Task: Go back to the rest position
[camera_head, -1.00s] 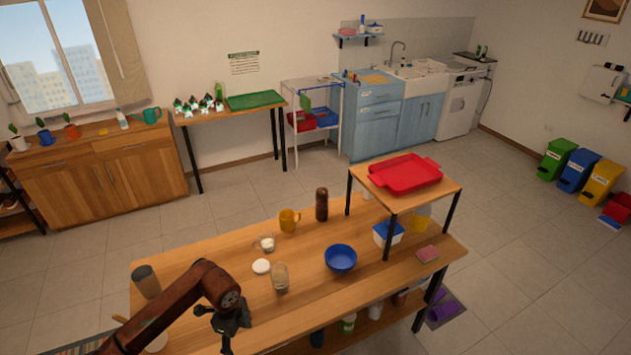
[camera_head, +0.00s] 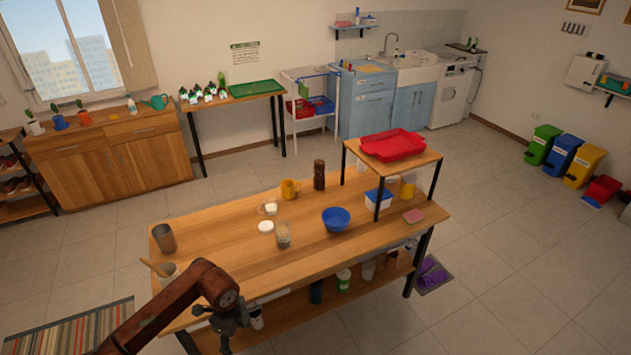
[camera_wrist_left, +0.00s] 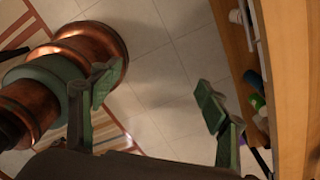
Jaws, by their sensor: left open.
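My left gripper (camera_head: 226,335) hangs at the near left edge of the wooden table (camera_head: 235,225) in the head view. It is empty. In the left wrist view my left gripper's (camera_wrist_left: 152,105) two green-tipped fingers are wide apart, with only tiled floor between them. A glass jar (camera_head: 283,236) with a pale filling stands on the table, with a white round lid (camera_head: 266,227) and a small glass cup (camera_head: 269,207) near it. A dark brown shaker (camera_head: 319,175) stands farther back. My right gripper is not in view.
Several items sit on the lower shelf. Tiled floor is clear in front right.

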